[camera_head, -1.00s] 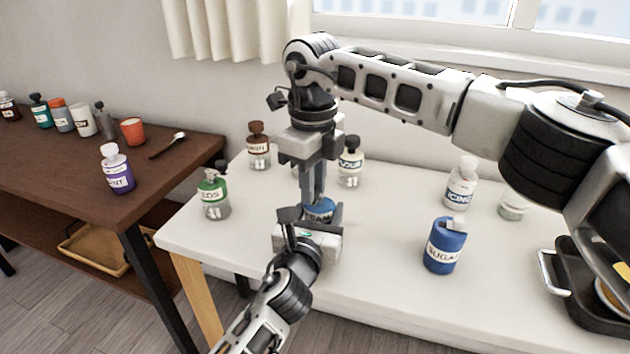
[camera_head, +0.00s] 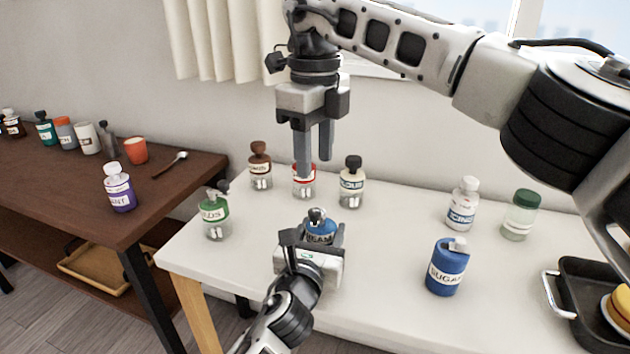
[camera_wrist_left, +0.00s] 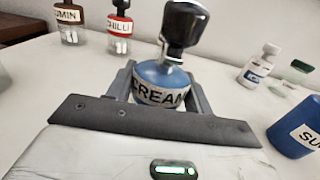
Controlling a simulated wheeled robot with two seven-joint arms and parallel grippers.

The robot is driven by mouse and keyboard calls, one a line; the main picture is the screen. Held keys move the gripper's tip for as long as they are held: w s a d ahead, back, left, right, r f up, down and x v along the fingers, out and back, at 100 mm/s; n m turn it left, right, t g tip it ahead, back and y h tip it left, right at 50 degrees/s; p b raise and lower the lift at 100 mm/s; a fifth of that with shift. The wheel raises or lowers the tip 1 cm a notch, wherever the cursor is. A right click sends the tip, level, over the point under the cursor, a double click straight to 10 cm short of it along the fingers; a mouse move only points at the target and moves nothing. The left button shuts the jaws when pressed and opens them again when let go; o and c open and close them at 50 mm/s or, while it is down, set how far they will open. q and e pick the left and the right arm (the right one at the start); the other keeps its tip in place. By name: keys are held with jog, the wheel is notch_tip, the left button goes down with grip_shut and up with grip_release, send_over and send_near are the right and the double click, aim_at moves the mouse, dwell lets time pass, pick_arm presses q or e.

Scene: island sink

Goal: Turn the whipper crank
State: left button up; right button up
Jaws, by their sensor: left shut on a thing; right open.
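The whipper is a blue-topped jar labelled CREAM (camera_head: 321,230), upright on the white table; the left wrist view shows it up close (camera_wrist_left: 158,83). Its dark crank (camera_wrist_left: 184,25) with a metal stem stands up from the lid; in the head view the crank is small and partly lost against the jar. My left gripper (camera_head: 318,238) is shut on the whipper's body, with a finger on each side of it. My right gripper (camera_head: 314,166) is open and empty, pointing down above the whipper and clear of the crank.
Behind stand a brown-capped jar (camera_head: 260,167), a red-labelled jar (camera_head: 304,182) and a black-capped jar (camera_head: 351,184). A green jar (camera_head: 214,213) is left. A blue sugar jar (camera_head: 446,268), an icing jar (camera_head: 462,206) and a dark pan (camera_head: 587,270) are right.

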aim_at(314, 210)
jog(key=shift+r, duration=1.4)
notch_tip(314, 210, down, 12)
jog(key=m, duration=0.5)
jog(key=shift+f, duration=0.1)
jog(key=shift+c, duration=0.3)
jog(key=shift+m, duration=0.3)
grip_shut()
